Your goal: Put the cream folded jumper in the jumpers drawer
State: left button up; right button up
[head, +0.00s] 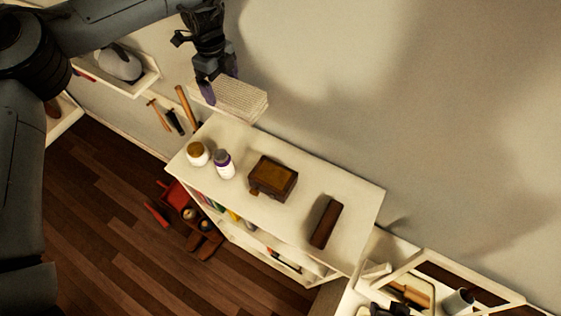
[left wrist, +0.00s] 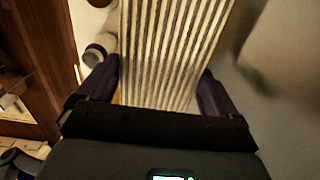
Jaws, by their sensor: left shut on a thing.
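The cream folded jumper (head: 238,97) is a ribbed, flat block in the upper middle of the head view. My left gripper (head: 222,88) is shut on it and holds it near the wall, over the far left end of the white shelf unit. In the left wrist view the jumper's ribbed face (left wrist: 168,60) fills the space between the two purple fingers of the left gripper (left wrist: 155,95). No drawer that I can name as the jumpers drawer shows. My right gripper is in neither view.
The white shelf unit (head: 325,183) carries two jars (head: 223,164), a brown wooden box (head: 273,178) and a dark brown bar (head: 326,223). A red toolbox (head: 177,197) stands on the wooden floor (head: 110,235). A framed tray (head: 480,277) is at lower right.

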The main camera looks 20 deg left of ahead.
pick_arm(q)
jog(key=f+b, duration=0.1)
jog(key=f, duration=0.1)
jog(key=f+b, duration=0.1)
jog(key=s+f+b, duration=0.1)
jog(key=f, duration=0.1)
jog(key=shift+f+b, duration=0.3)
jog(key=shift+f, duration=0.05)
jog(key=shift+f+b, duration=0.3)
notch_tip(320, 180, down, 10)
jog(key=shift+f+b, duration=0.1)
jog(key=shift+b, duration=0.5)
jog(key=shift+f, duration=0.15)
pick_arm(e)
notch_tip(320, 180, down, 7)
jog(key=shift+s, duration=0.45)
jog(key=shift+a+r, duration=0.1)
pick_arm(q)
jog(key=o, duration=1.1)
jog(key=shift+f, duration=0.1)
jog(key=shift+c, duration=0.2)
